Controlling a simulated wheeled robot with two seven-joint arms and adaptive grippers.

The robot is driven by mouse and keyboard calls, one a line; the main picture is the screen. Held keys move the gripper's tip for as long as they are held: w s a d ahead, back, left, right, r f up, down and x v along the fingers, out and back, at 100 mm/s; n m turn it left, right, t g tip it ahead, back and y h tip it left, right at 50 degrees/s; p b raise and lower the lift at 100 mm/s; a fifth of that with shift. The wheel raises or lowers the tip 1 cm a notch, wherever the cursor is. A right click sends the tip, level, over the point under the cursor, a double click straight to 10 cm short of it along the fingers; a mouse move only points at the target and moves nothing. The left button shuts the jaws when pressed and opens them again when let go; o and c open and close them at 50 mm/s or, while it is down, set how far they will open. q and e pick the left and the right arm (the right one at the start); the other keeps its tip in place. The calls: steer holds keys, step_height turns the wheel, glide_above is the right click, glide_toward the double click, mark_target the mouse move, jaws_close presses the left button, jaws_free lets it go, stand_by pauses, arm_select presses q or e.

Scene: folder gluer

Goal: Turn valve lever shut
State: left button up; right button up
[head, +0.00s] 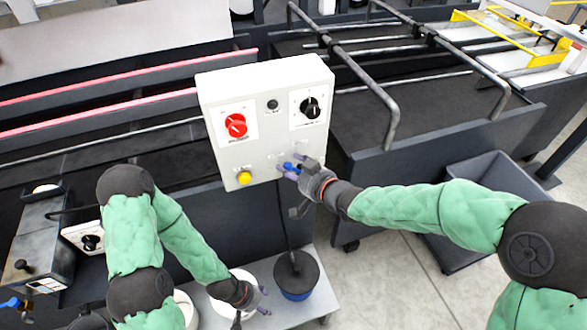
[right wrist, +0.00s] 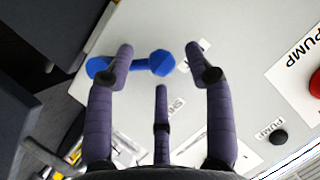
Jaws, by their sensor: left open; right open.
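The blue valve lever (head: 289,167) sits at the lower right of the front of a white control box (head: 259,137). In the right wrist view the lever (right wrist: 133,65) lies roughly crosswise, its wider hub (right wrist: 161,63) at the right and a rounded end at the left. My right gripper (head: 297,167) is open at the lever. Its fingertips (right wrist: 159,50) stand on either side of the hub end, and one finger covers part of the lever. I cannot tell whether they touch it. My left gripper (head: 262,300) is open and low, beside a white bucket (head: 243,276), away from the box.
The box carries a red knob (head: 236,125), a black knob (head: 310,107) and a yellow button (head: 244,178). A dark-topped blue pot (head: 297,274) stands on a low pale platform below. A grey bin (head: 490,180) stands at the right. Machine rails run behind the box.

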jaws_close()
steer(key=shift+w+d+r+m+y+p, duration=0.25)
steer(key=shift+d+r+m+p, duration=0.3)
steer(key=shift+p, duration=0.65)
steer(key=shift+w+d+r+m+y+p, duration=0.15)
steer(key=shift+d+m+y+p, duration=0.45)
steer(key=shift+m+p, duration=0.5)
steer(key=shift+w+d+m+t+y+p, duration=0.3)
steer(key=shift+d+m+y+p, duration=0.25)
steer(key=shift+d+m+p, duration=0.15)
steer(key=shift+w+d+m+t+y+p, duration=0.2)
steer(key=shift+d+m+t+y+p, duration=0.3)
steer(key=shift+m, duration=0.45)
steer(key=shift+d, duration=0.1)
